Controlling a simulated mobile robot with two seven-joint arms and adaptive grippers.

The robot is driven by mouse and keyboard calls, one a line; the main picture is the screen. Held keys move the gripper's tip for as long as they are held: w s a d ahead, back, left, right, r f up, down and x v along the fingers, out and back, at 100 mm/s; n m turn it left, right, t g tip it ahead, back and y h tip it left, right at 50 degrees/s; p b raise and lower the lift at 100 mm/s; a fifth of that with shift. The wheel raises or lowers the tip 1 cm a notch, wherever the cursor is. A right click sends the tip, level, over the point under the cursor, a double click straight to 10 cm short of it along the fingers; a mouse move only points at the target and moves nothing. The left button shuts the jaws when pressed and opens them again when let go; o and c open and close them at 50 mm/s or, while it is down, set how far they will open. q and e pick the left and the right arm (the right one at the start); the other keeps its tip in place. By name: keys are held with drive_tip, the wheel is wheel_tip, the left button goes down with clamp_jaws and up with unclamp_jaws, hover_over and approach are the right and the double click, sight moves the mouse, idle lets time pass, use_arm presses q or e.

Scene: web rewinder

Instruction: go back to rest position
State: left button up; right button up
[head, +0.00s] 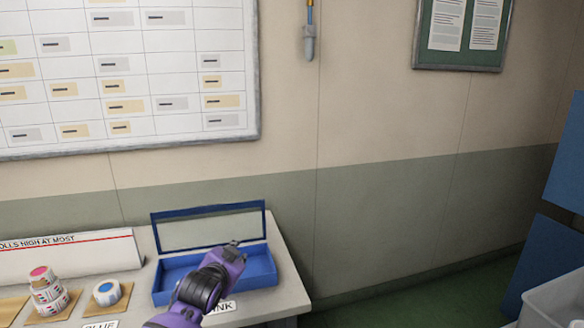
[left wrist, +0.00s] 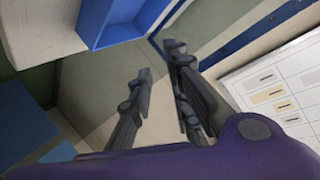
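My left gripper (head: 236,248) reaches in from the bottom of the head view, over the front of an open blue box (head: 262,268) on the table. In the left wrist view its two dark fingers (left wrist: 160,62) stand apart with nothing between them. I cannot tell from the head view whether it touches the box. The gripper and arm hide part of the box's inside and front wall. My right gripper is in neither view.
The table (head: 286,290) also holds a stack of pink-topped rolls (head: 47,290), a blue-cored roll (head: 106,292) and a white sign (head: 70,258). A whiteboard (head: 150,70) hangs behind. Blue bins (head: 548,262) stand at the right. Floor between table and bins is clear.

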use_arm(q)
drive_tip(key=s+a+f+n+g+p, duration=0.1)
drive_tip(key=s+f, duration=0.8)
drive_tip(key=s, duration=0.9)
drive_tip(key=s+a+f+n+g+p, duration=0.1)
drive_tip(key=s+f, duration=0.8)
drive_tip(key=s, duration=1)
drive_tip(key=s+a+f+n+g+y+p, duration=0.1)
drive_tip(key=s+f, duration=0.8)
drive_tip(key=s, duration=0.9)
drive_tip(key=a+n+g, duration=0.1)
drive_tip(key=n+g, duration=0.1)
drive_tip(key=n, duration=0.1)
drive_tip(key=shift+s+a+n, duration=0.15)
drive_tip(key=shift+s+n, duration=0.05)
drive_tip(key=shift+n, duration=0.1)
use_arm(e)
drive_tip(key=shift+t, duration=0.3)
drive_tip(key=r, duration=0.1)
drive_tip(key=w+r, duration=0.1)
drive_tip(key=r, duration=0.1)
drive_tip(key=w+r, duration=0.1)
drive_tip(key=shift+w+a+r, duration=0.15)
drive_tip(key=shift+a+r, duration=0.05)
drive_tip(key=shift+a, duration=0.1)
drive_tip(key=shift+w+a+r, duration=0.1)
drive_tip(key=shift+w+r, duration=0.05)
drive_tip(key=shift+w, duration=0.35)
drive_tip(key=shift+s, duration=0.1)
